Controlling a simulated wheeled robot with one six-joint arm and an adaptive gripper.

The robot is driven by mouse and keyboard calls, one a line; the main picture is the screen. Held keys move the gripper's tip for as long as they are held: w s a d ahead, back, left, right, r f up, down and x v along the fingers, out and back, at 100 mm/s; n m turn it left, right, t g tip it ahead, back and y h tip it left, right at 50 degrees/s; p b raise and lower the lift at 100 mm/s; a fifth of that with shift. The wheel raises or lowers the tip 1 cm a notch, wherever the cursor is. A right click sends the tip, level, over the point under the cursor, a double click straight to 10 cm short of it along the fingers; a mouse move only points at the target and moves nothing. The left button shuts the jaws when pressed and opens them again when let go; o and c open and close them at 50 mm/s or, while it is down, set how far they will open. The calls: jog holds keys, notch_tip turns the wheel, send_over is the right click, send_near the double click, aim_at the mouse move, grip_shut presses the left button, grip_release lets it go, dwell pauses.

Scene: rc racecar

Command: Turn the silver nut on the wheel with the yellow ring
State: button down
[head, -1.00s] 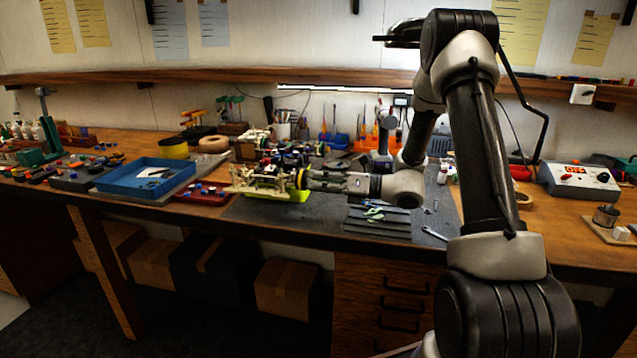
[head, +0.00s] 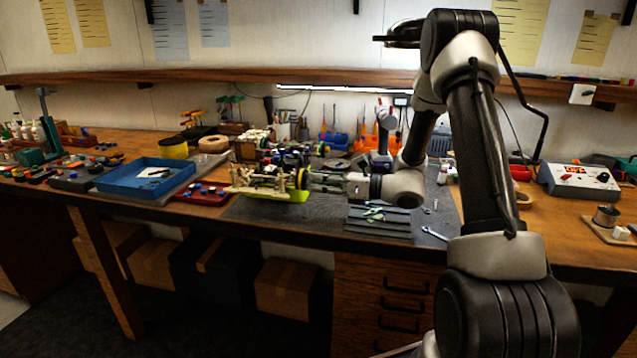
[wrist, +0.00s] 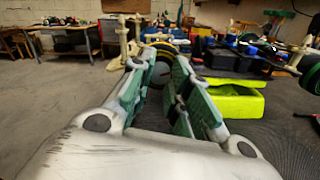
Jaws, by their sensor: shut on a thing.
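The wheel with the yellow ring (head: 302,178) is on the right end of a cream racecar chassis (head: 258,184) on the bench. My gripper (head: 312,181) reaches in from the right, level with the wheel, its fingertips at the wheel's face. In the wrist view, the wheel (wrist: 162,47) shows just beyond and between the green-padded fingers (wrist: 160,68). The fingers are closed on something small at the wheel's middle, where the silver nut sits. The nut itself is hidden by the fingertips.
A lime-green tray (wrist: 232,100) lies close beside my gripper. Another wheel with a green ring (wrist: 309,76) is at the right of the wrist view. Grey ridged trays (head: 378,224) with small tools lie in front. A blue tray (head: 125,183) is farther left.

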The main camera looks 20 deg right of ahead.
jog(key=n, duration=1.3)
jog(key=shift+n, duration=0.3)
dwell(0.4)
jog(key=c, duration=1.3)
grip_release()
jog(key=v, duration=1.2)
